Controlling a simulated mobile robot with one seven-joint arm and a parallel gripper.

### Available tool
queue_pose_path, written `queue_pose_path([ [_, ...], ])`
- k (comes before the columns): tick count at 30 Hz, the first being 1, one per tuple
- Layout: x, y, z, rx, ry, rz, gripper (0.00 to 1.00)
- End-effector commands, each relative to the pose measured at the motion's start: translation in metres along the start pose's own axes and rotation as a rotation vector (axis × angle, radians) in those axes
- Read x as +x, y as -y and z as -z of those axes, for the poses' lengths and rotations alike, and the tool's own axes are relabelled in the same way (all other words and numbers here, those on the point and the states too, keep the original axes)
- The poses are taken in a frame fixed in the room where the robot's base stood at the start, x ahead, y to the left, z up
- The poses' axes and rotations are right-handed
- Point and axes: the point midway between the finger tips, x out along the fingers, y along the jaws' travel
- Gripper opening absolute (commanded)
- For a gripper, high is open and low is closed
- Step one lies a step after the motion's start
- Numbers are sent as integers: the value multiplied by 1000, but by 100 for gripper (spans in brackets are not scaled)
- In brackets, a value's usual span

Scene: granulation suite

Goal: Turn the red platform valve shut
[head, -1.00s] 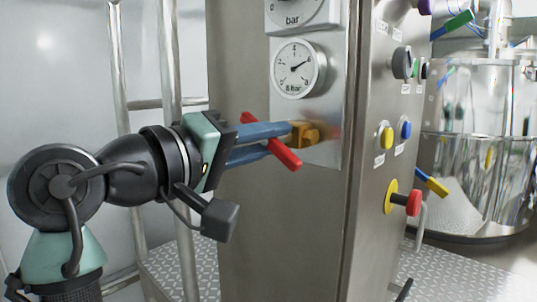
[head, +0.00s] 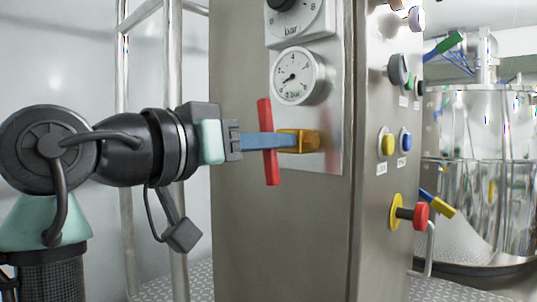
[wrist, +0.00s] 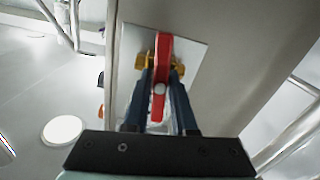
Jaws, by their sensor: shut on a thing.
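The red valve handle (head: 264,113) stands nearly upright in the head view, in front of a brass valve body (head: 309,140) on the steel cabinet. In the wrist view the handle (wrist: 163,47) runs lengthwise between my blue fingers, with the brass body (wrist: 142,61) behind it. My gripper (head: 279,141) is level, reaches in from the left, and is shut on the handle near its middle. My fingers hide part of the handle's middle. The lower gauge (head: 298,76) above the valve has its needle pointing down-left, near the low end of its scale.
A second gauge (head: 298,17) sits above. The cabinet's right face carries a yellow button (head: 387,144), a blue button (head: 405,141) and a red knob on a yellow disc (head: 420,215). Metal railings (head: 174,80) stand behind my arm. A steel vessel (head: 480,130) stands at the right.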

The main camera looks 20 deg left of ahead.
Motion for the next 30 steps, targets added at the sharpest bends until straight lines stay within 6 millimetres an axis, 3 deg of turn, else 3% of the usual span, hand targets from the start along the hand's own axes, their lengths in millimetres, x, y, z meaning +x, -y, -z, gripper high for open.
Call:
queue_pose_path([
  [9, 0, 0, -2, 138, 5, -1, 0],
  [27, 0, 0, -2, 171, 5, -1, 0],
  [28, 0, 0, -2, 171, 5, -1, 30],
  [30, 0, 0, -1, 170, 4, -1, 43],
])
